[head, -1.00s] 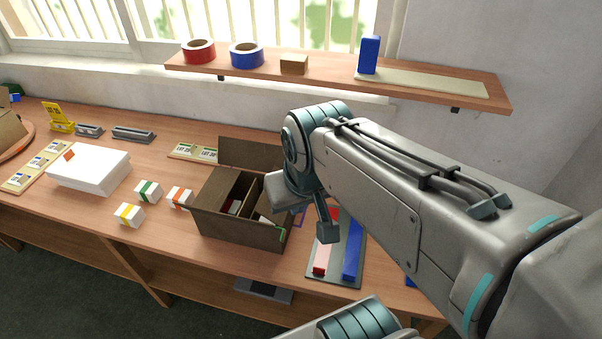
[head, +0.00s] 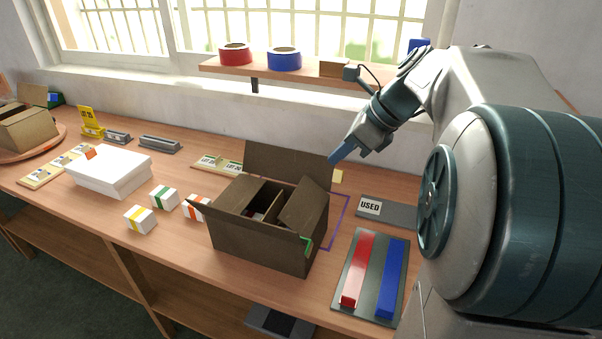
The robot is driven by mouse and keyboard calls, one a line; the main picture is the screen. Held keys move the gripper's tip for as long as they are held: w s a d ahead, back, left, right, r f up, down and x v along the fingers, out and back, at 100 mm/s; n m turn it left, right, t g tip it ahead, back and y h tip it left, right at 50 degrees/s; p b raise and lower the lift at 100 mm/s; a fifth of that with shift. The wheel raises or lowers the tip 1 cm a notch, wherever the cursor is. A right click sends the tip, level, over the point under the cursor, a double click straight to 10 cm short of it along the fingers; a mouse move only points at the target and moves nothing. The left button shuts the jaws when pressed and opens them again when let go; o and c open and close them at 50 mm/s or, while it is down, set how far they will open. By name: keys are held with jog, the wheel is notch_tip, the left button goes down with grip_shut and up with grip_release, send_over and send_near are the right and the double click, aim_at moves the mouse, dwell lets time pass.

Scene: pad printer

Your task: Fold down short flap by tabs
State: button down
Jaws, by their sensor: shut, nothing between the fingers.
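An open brown carton (head: 262,240) stands on the bench in the head view. Its long back flap (head: 290,165) stands up. A divider and part of the contents show inside. My gripper (head: 336,158) is shut and empty, its tip near the carton's back right corner, by the right end of the back flap. I cannot tell whether it touches the carton.
A pad with red (head: 356,270) and blue (head: 391,280) bars lies right of the carton, a grey "USED" tray (head: 395,215) behind it. Small striped boxes (head: 140,220) and a white stack (head: 108,172) stand left. A shelf (head: 225,68) with tape rolls hangs above.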

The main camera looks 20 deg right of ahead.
aim_at(293, 194)
jog(key=b+x, duration=0.1)
jog(key=x, duration=1.2)
jog(key=shift+w+a+f, duration=0.15)
jog(key=shift+a+f, duration=0.05)
jog(key=shift+f, duration=0.1)
jog(key=shift+r+p, duration=0.15)
jog(key=shift+p, duration=0.45)
